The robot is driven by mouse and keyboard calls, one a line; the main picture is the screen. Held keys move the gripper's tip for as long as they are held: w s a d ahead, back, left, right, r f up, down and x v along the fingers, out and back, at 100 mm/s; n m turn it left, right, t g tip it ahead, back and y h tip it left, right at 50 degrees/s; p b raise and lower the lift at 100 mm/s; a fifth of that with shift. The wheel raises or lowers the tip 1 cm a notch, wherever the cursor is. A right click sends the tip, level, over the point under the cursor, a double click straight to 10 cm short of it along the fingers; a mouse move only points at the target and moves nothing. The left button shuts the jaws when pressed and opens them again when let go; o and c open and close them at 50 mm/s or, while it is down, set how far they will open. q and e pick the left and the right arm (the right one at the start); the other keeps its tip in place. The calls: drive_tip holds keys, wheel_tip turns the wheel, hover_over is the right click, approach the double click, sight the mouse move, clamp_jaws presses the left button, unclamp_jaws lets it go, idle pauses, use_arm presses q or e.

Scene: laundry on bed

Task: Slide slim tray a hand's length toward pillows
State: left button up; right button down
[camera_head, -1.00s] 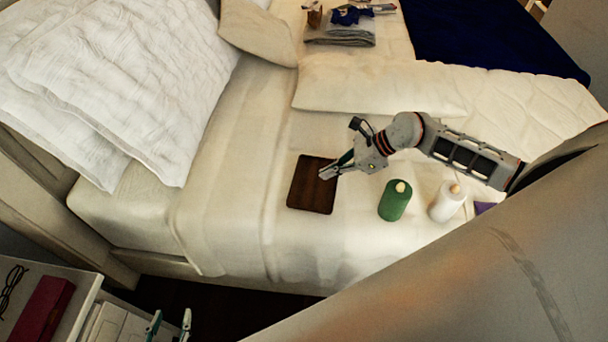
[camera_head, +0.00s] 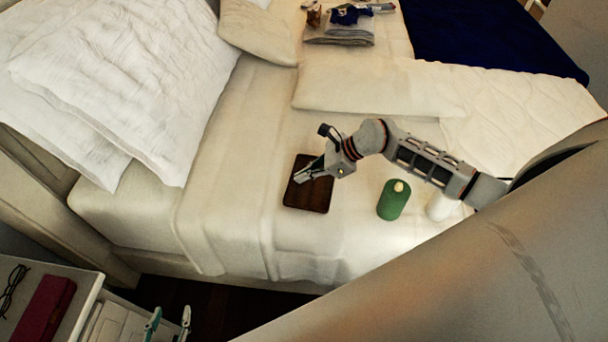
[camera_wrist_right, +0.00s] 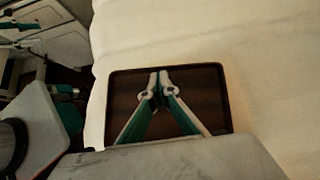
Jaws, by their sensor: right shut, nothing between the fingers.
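The slim tray (camera_head: 322,192), dark brown and flat with a raised rim, lies on the white bed sheet. In the right wrist view the tray (camera_wrist_right: 215,110) sits below my right gripper (camera_wrist_right: 158,76). The white pillows (camera_head: 130,80) lie at the upper left. My left gripper (camera_head: 170,316) is open and empty at the bottom edge, away from the tray.
A green candle (camera_head: 392,203) and a partly hidden white candle (camera_head: 440,206) stand right of the tray. Folded clothes (camera_head: 345,30) lie at the back. A nightstand (camera_head: 85,290) with a red book (camera_head: 45,308) is lower left. The sheet between tray and pillows is clear.

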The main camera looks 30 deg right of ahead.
drive_tip(key=w+a, duration=0.3)
drive_tip(key=a, duration=0.2)
drive_tip(key=w+a+b, duration=0.1)
drive_tip(key=w+a, duration=0.2)
drive_tip(key=a, duration=0.3)
drive_tip(key=w+a+b, duration=0.1)
drive_tip(key=w+a, duration=0.3)
drive_tip(key=a, duration=0.1)
drive_tip(key=shift+a, duration=0.35)
use_arm(q)
drive_tip(key=f, duration=0.2)
drive_tip(key=shift+s+f, duration=0.3)
drive_tip(key=shift+f, duration=0.1)
drive_tip(key=shift+r, duration=0.1)
drive_tip(key=shift+w, duration=0.1)
